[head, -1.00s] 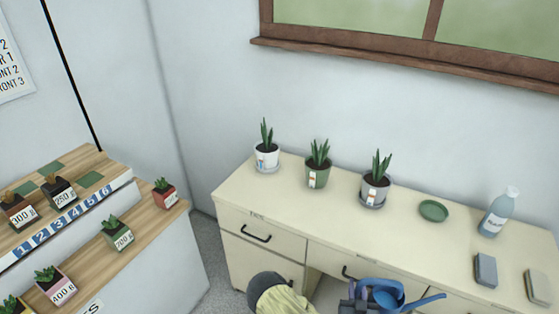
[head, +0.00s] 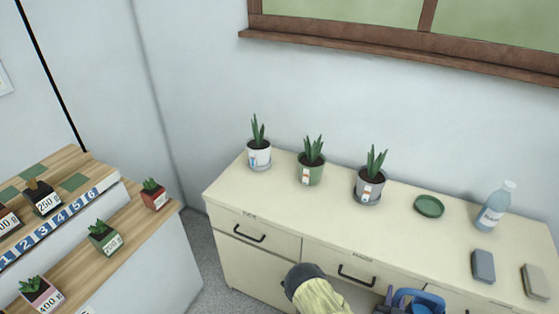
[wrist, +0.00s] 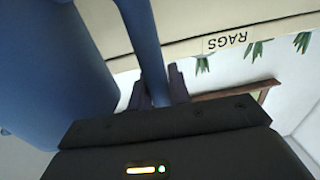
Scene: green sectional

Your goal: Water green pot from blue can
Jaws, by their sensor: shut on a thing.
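The green pot (head: 310,174) stands upright on the cream cabinet top with a spiky plant in it, between a white pot (head: 259,157) and a grey pot (head: 369,190), each on a saucer. The blue can (head: 420,301) shows only in part at the bottom edge of the head view, in front of the cabinet. In the wrist view, the can's body (wrist: 50,70) fills the left side. My gripper (wrist: 160,88) is shut on the can's handle (wrist: 146,50). The can's spout is not visible now.
A green saucer (head: 429,206) lies empty right of the grey pot. A wooden shelf (head: 135,235) with small priced plants is at left. A window sill (head: 400,52) runs above.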

